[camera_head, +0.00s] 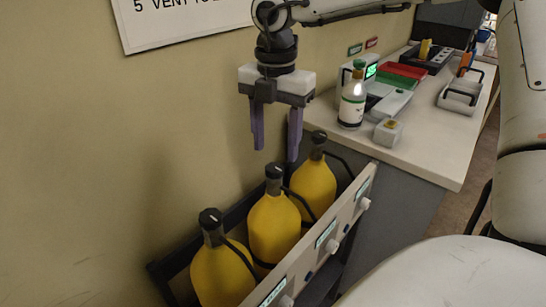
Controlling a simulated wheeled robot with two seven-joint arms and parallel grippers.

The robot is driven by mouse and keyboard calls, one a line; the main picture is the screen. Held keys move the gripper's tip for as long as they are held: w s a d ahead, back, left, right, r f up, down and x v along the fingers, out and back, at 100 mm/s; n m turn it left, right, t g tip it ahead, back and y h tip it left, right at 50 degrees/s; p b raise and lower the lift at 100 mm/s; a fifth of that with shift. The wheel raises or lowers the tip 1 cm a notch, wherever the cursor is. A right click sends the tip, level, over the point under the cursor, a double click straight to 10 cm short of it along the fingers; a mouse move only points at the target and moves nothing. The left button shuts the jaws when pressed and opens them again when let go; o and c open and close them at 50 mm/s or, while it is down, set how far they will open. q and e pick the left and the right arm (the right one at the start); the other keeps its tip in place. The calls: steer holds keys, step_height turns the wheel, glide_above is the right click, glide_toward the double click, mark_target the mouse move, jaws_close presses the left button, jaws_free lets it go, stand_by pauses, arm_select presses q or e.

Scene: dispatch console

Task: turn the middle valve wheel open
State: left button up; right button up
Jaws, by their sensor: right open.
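Three yellow cylinders stand in a row in a rack against the wall, each with a dark valve wheel on top. The middle valve wheel (273,171) sits on the middle yellow cylinder (273,228); a light mark shows on its top. The front wheel (210,217) and the back wheel (318,136) are on either side. My right gripper (275,152) points down, open and empty, its purple fingers apart. In the picture its fingertips are just above the middle wheel; I see no contact, and the exact gap cannot be told. My left gripper is not in view.
The rack's front panel (325,238) carries white knobs and labels; dark hoses loop from the cylinders. A counter (436,137) at the back right holds a green-capped bottle (352,97), a small box (388,132), trays and devices. The wall is close on the left.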

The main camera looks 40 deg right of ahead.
mark_target(275, 167)
steer(key=shift+w+f, duration=0.1)
steer(key=shift+f, duration=2.3)
steer(key=c, duration=1)
